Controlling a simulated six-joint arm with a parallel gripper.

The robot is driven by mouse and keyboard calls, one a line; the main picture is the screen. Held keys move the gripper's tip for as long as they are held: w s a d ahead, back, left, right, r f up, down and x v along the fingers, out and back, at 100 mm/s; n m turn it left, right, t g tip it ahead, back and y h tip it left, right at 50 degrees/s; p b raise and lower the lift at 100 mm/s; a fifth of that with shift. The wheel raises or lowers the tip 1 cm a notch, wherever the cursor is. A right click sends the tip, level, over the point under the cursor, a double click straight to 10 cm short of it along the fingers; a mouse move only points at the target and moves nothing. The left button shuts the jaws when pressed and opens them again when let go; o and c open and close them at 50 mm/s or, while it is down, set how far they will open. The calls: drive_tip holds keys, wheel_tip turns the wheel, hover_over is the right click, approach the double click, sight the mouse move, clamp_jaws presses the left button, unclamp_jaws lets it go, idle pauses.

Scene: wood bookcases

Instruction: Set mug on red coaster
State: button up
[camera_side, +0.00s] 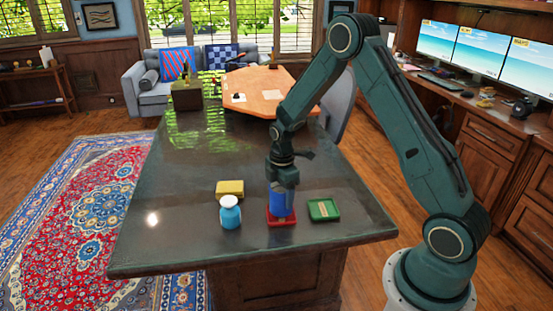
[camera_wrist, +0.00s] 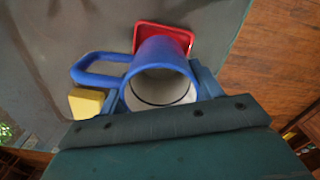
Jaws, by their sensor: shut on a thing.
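A blue mug (camera_side: 279,201) is upright at the red coaster (camera_side: 282,221) on the dark table in the side view. In the wrist view the blue mug (camera_wrist: 160,62) shows its pale inside and its handle to the left, with the red coaster (camera_wrist: 176,33) partly hidden behind it. I cannot tell for sure whether the mug's base touches the coaster. My gripper (camera_side: 283,184) points down from above and is shut on the mug; in the wrist view its fingers (camera_wrist: 160,90) sit at either side of the rim.
A green coaster-like tray (camera_side: 323,209) lies right of the red coaster. A light-blue jar (camera_side: 230,212) and a yellow block (camera_side: 229,188) stand to its left. The table's front edge (camera_side: 250,255) is close. A dark box (camera_side: 186,97) stands at the far end.

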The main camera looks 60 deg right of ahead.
drive_tip(key=shift+f, duration=0.85)
drive_tip(key=shift+f, duration=0.1)
drive_tip(key=o, duration=1.2)
drive_tip(key=shift+c, duration=0.2)
wheel_tip(320, 180, up, 12)
